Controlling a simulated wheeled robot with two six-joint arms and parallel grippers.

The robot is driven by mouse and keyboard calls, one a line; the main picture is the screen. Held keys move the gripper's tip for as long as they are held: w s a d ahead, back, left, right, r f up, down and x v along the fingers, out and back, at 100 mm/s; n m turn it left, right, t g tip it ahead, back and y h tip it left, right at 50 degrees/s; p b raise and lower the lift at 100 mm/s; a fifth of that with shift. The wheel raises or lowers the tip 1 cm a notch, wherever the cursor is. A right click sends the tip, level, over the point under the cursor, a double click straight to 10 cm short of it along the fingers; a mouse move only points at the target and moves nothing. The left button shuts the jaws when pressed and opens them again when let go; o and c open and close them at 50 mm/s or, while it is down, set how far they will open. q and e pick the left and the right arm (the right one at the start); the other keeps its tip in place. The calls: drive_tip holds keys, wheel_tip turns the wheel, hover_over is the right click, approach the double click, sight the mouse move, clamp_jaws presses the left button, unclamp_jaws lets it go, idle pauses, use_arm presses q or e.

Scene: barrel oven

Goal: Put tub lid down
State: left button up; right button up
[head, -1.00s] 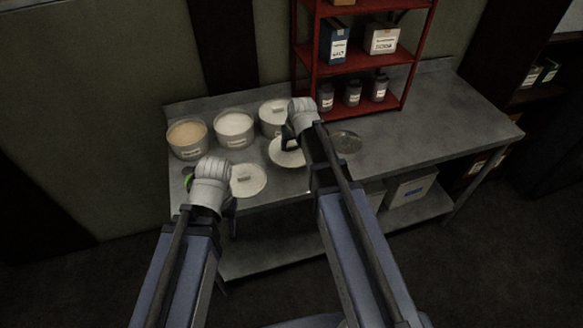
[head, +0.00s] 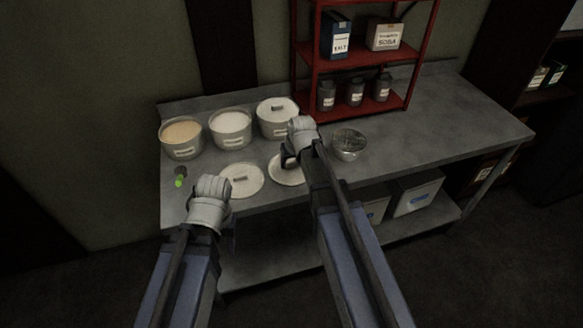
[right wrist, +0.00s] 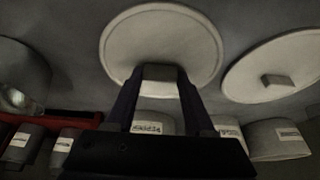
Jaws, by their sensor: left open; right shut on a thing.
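My right gripper (head: 290,160) is shut on the handle of a round pale tub lid (head: 288,172). The lid is level, low over or on the front of the table; I cannot tell if it touches. In the right wrist view, the jaws (right wrist: 158,75) close on the handle of this lid (right wrist: 160,30). A second lid (head: 254,187) lies flat to its left. Two tubs stand open, one with tan contents (head: 182,150) and one with white (head: 231,140). A third tub (head: 277,127) has its lid on. My left gripper (head: 232,226) is open near the front edge, mostly hidden by its wrist.
A metal bowl (head: 349,148) stands right of my right gripper. A red shelf (head: 370,113) with jars and boxes stands behind it. A small green-tipped item (head: 179,182) lies at the table's left end. The table's right side (head: 450,125) is clear.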

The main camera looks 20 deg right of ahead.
drive_tip(key=shift+f, duration=0.15)
drive_tip(key=o, duration=1.3)
